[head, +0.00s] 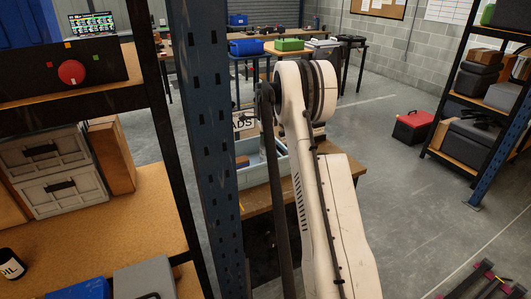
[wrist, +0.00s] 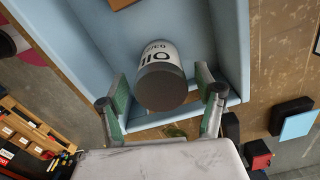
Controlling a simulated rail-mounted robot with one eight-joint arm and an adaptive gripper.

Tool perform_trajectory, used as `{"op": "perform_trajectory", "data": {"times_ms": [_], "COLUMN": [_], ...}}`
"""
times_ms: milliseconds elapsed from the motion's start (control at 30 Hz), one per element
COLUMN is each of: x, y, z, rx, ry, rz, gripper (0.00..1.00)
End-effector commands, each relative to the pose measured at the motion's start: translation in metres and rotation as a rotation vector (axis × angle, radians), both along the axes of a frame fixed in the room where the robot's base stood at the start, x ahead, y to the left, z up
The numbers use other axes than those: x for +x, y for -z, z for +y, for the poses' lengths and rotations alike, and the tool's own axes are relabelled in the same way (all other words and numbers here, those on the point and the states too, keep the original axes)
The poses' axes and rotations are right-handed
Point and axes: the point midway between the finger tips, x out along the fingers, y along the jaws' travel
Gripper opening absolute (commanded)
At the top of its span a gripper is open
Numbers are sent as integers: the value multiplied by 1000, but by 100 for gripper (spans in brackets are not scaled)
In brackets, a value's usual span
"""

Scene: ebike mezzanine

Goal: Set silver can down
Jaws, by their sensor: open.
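The can (wrist: 161,88) has a dark grey end and a white label band with upside-down lettering that looks like "OIL". It is inside a light blue bin (wrist: 225,45) in the wrist view. My gripper (wrist: 162,82) is open, with one green-padded finger on each side of the can and a gap visible at both sides. The blue bin also shows in the head view (head: 272,172), on a wooden bench partly behind my arm. My gripper and the can are hidden in the head view.
A blue upright post (head: 205,130) stands just left of the bin. A shelf (head: 150,205) at left holds grey drawers and a dark bottle (head: 11,264). A red toolbox (head: 413,126) sits on the floor at right. Dark boxes (wrist: 290,117) lie right of the bin.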

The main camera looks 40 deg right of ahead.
Motion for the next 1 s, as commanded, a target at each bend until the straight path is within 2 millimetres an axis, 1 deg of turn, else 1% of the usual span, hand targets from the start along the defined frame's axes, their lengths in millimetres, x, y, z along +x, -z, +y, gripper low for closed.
{"op": "perform_trajectory", "data": {"times_ms": [33,200,300,433,500,633,1000], "x": [0,0,0,0,0,0,0], "y": [-10,-45,-62,-77,-82,-86,-87], "z": [0,0,0,0,0,0,0], "rx": [0,0,0,0,0,0,0], "ry": [0,0,0,0,0,0,0], "rz": [0,0,0,0,0,0,0], "gripper": [67,67,67,67,67,67,67]}}
